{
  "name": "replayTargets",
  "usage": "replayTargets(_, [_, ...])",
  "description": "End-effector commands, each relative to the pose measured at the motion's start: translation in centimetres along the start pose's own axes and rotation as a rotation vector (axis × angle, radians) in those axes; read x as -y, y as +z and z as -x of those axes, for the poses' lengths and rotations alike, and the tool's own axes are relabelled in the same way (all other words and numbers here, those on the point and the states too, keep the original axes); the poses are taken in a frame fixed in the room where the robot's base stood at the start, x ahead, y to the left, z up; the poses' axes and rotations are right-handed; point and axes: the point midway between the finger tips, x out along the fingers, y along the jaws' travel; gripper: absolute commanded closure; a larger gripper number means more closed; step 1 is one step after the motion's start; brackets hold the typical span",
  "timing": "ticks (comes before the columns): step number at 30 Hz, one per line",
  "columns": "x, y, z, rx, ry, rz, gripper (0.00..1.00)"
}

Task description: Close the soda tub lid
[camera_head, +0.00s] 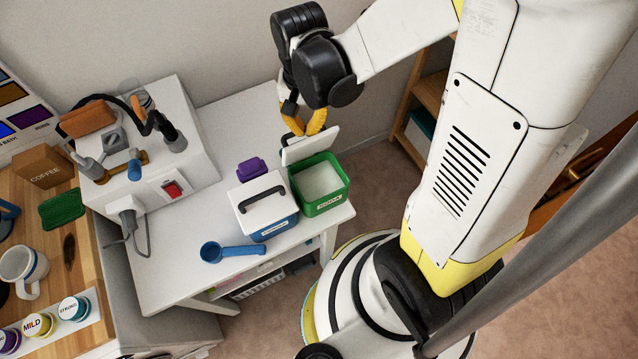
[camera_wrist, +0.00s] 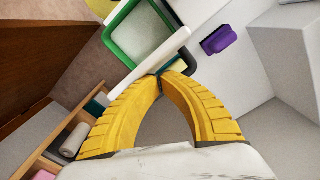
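The soda tub is a green box full of white powder, at the front right of the white table in the head view (camera_head: 333,203); it also shows in the wrist view (camera_wrist: 112,42). Its white lid (camera_head: 311,146) stands open, roughly upright at the tub's back edge. In the wrist view the lid (camera_wrist: 133,68) is seen nearly edge-on. My gripper (camera_head: 304,130) is behind the lid, on the side away from the powder. In the wrist view its yellow fingertips (camera_wrist: 161,75) meet, with nothing seen held, close to the lid. I cannot tell whether they touch it.
A blue tub with a closed white lid and dark handle (camera_head: 264,200) stands left of the soda tub. A purple object (camera_head: 251,169) lies behind it, and a blue scoop (camera_head: 230,252) in front. A white box with a red switch (camera_head: 172,188) stands at the left.

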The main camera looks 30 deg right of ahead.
Motion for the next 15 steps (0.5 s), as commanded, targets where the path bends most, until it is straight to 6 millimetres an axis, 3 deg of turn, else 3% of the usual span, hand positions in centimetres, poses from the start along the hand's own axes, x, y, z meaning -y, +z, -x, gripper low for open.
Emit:
replayTargets(10, [-0.2,0.4,0.0,0.0,0.0,0.0,1.0])
replayTargets(15, [-0.9,1.5,-0.1,0.0,0.0,0.0,1.0])
